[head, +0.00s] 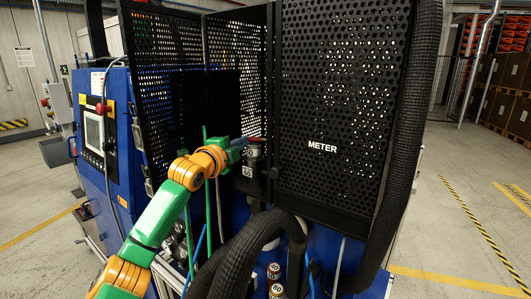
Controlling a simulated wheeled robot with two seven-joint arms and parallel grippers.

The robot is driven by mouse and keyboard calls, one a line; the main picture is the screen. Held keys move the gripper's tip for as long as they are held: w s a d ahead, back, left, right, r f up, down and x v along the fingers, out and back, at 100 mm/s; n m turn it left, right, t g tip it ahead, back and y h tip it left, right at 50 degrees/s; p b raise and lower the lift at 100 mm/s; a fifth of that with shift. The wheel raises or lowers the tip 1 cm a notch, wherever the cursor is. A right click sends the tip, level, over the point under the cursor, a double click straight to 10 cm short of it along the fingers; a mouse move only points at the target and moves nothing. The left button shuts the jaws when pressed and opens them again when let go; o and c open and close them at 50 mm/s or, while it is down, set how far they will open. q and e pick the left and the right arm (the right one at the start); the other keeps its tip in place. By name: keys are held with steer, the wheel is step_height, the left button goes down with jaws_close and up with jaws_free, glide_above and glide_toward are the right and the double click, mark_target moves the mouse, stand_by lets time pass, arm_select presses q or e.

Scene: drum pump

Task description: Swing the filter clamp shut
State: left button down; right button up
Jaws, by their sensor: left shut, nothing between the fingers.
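My left arm, green and orange, reaches in from the lower left to the middle of the machine. Its blue-grey gripper (239,144) is shut and empty, with its tip at or very close to a small dark cylindrical fitting with a red part (256,148). This fitting sits at the left edge of the METER panel and may be the filter. I cannot make out its clamp or whether the gripper touches it. My right gripper is not in view.
A black perforated panel marked METER (330,100) stands right of the gripper, and another perforated guard (165,100) stands behind the arm. Thick black corrugated hoses (250,250) fill the space below. A blue control cabinet (95,150) stands left.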

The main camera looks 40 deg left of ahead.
arm_select(q)
steer(key=b+v, duration=0.6)
steer(key=v, duration=0.1)
stand_by(0.5)
